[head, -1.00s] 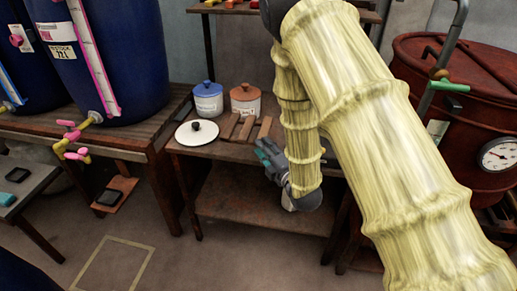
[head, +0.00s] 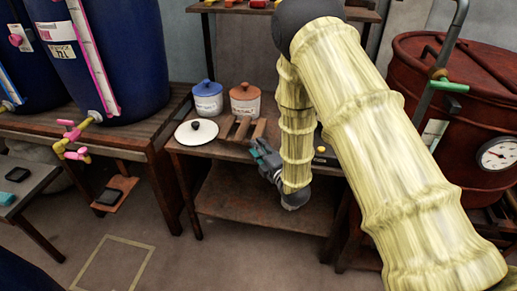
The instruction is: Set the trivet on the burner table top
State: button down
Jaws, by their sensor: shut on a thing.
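The trivet (head: 243,128), a brown wooden slatted piece, shows at the front of the dark wooden table top (head: 220,149), just below the orange-brown pot. My gripper (head: 256,148) is at the trivet's front right edge and is shut on it. The fingertips are small and partly lost against the table edge. I cannot tell whether the trivet touches the table top or hangs a little above it. My yellow-sleeved arm hides the right part of this table.
A dark device with a yellow knob (head: 321,150) shows beside my arm. A red vat (head: 455,110) stands at the right.

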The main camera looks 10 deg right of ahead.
jog(key=shift+f, duration=0.35)
jog(key=shift+s+f+b, duration=0.1)
jog(key=shift+f+b, duration=0.15)
jog(key=shift+b, duration=0.25)
jog(key=c, duration=1.5)
grip_release()
jog(key=shift+s+f, duration=0.1)
jog(key=shift+o, duration=0.2)
